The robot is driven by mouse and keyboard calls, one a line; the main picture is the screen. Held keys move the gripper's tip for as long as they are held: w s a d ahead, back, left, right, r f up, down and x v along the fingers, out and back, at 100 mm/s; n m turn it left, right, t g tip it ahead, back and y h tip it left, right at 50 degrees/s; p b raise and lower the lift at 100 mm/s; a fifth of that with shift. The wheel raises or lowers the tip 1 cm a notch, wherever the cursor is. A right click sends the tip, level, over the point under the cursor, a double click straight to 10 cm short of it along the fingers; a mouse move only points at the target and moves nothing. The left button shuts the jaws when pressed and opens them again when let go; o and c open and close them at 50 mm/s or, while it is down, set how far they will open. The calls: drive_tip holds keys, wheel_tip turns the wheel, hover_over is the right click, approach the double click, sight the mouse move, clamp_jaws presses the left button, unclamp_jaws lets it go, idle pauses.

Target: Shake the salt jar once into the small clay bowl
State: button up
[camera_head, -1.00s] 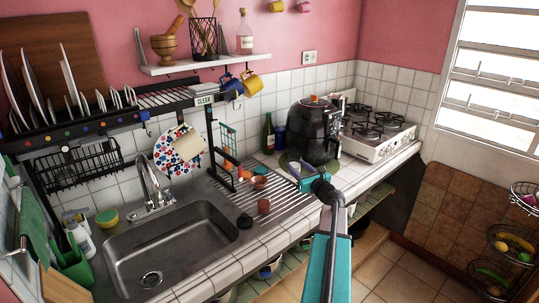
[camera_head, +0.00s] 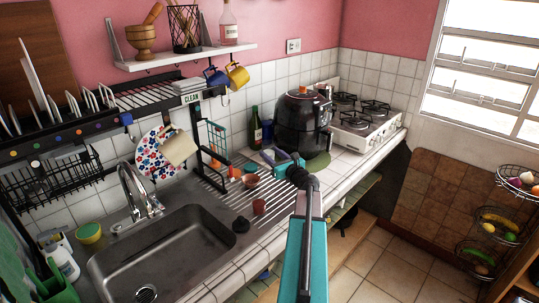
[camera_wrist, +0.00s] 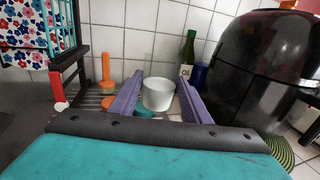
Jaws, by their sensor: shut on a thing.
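My gripper (camera_head: 279,158) is over the counter near the drainboard, just right of the small clay bowl. Its purple fingers (camera_wrist: 160,82) are shut on a pale, whitish jar (camera_wrist: 158,95), which looks like the salt jar and appears upright. In the head view I cannot make out the jar at the fingers. The small clay bowl (camera_head: 251,181) sits on the ribbed drainboard. In the wrist view, an orange-brown shape low behind the left finger may be this bowl, but I cannot be sure.
A reddish cup (camera_head: 259,207) and a black stopper-like thing (camera_head: 241,225) stand near the sink (camera_head: 170,250). A black air fryer (camera_head: 303,122) and a green bottle (camera_head: 255,127) stand beyond my gripper. An orange upright thing (camera_wrist: 106,68) is left of the fingers.

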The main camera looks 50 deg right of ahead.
drive_tip(key=n+b, duration=0.2)
drive_tip(key=n, duration=0.1)
drive_tip(key=shift+a+f+g, duration=0.15)
drive_tip(key=shift+a+g, duration=0.05)
drive_tip(key=shift+g, duration=0.1)
drive_tip(key=n+b, duration=0.1)
drive_tip(key=n, duration=0.2)
drive_tip(key=shift+w+a+n+g+b, duration=0.2)
drive_tip(key=shift+n+g+b, duration=0.1)
drive_tip(key=shift+b, duration=0.1)
drive_tip(key=shift+w+a+f+n+g+h+b, duration=0.25)
drive_tip(key=shift+a+f+n+h+b, duration=0.25)
drive_tip(key=shift+n+b, duration=1.6)
drive_tip(key=shift+w+a+f+n+g+h+b, duration=0.3)
drive_tip(key=shift+a+f+n+b, duration=0.2)
drive_tip(key=shift+n+b, duration=1.6)
drive_tip(key=shift+w+a+f+n+g+h+b, duration=0.25)
drive_tip(key=shift+a+f+n+h+b, duration=0.3)
drive_tip(key=shift+n+b, duration=1.55)
drive_tip(key=shift+r+m, duration=0.1)
drive_tip(key=shift+m, duration=0.2)
